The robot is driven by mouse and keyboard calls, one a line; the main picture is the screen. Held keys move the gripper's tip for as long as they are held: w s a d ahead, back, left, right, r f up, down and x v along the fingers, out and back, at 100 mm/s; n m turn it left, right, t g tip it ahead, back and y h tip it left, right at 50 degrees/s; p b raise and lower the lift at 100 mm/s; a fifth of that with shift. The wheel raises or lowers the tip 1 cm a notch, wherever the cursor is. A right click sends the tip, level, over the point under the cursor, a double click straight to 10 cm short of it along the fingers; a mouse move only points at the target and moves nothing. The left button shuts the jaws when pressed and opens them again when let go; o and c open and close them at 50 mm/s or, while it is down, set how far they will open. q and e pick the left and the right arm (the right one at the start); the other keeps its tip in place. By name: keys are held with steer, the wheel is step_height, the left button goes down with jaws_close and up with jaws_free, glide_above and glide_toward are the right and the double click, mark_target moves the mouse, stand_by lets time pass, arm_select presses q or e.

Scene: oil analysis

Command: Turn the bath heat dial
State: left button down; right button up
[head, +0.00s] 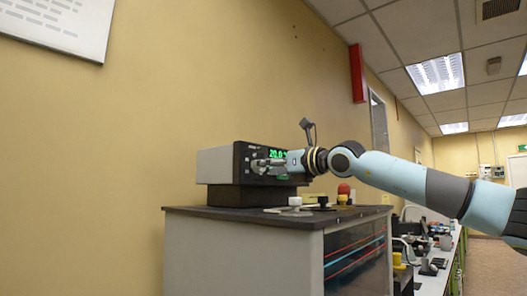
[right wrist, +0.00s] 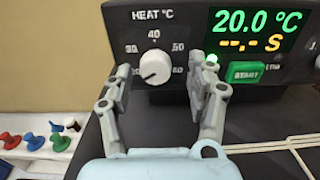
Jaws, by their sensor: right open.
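The bath heat dial (right wrist: 155,66) is a white round knob on a black panel marked HEAT °C, with numbers around it. Its pointer mark is toward the lower left, near the 20 end. The display (right wrist: 258,30) reads 20.0 °C in green, with orange dashes and an S below. My right gripper (right wrist: 165,78) is open, with one finger on each side of the dial and a gap to it. In the head view my right gripper (head: 268,164) is at the front of the black-faced unit (head: 243,160) and hides the dial. My left gripper is not in view.
A green START button (right wrist: 245,74) lies right of the dial, close to the right finger. The unit stands on a dark bench top (head: 235,213). Red, green and blue knobs (right wrist: 34,141) show at the lower left, and pale rods (right wrist: 270,145) at the lower right.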

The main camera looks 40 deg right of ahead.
steer(key=shift+w+a+p, duration=0.35)
steer(key=shift+w+p, duration=0.25)
steer(key=shift+w, duration=0.2)
steer(key=shift+f, duration=0.1)
steer(key=c, duration=1.1)
